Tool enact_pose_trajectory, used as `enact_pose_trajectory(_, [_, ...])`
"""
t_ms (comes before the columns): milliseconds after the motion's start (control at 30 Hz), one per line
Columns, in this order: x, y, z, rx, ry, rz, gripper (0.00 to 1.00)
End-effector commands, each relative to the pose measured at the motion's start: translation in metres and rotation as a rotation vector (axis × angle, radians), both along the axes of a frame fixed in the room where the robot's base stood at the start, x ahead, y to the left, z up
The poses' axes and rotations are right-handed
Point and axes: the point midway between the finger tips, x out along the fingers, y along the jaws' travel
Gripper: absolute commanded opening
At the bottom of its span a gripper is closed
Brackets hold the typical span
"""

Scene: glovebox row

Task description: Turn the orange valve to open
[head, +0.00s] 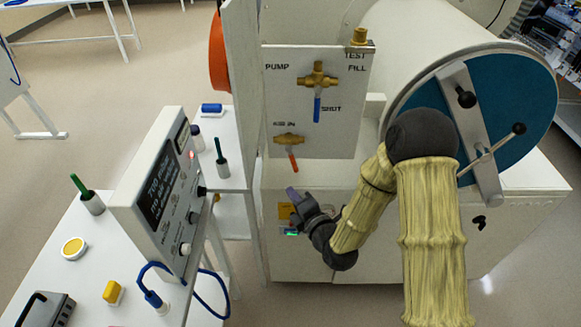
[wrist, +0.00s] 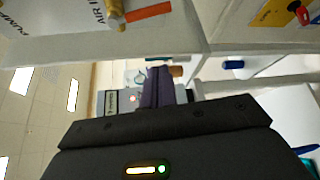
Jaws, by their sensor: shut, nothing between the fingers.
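The orange valve handle (head: 292,161) hangs down, tilted slightly right, from a horizontal brass valve body (head: 289,139) labelled "AIR IN" on the white panel. The handle lies crosswise to the body. In the wrist view the orange handle (wrist: 150,12) shows at the top edge, beside its brass body (wrist: 114,14). My gripper (head: 291,192) is below the handle, apart from it in the head view. Its purple fingers are together and empty, and they also show in the wrist view (wrist: 157,86).
A brass valve with a blue handle (head: 317,108) sits above on the same panel. A gauge box (head: 160,190) stands on the white table at left. A large teal door (head: 540,95) with a bar is at right. Floor shows at upper left.

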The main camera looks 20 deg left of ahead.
Motion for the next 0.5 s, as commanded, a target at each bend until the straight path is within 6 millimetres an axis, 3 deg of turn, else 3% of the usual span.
enact_pose_trajectory(267, [0.003,0.002,0.0,0.001,0.001,0.0,0.0])
enact_pose_trajectory(500, [0.02,0.02,-0.001,0.001,0.001,-0.001,0.0])
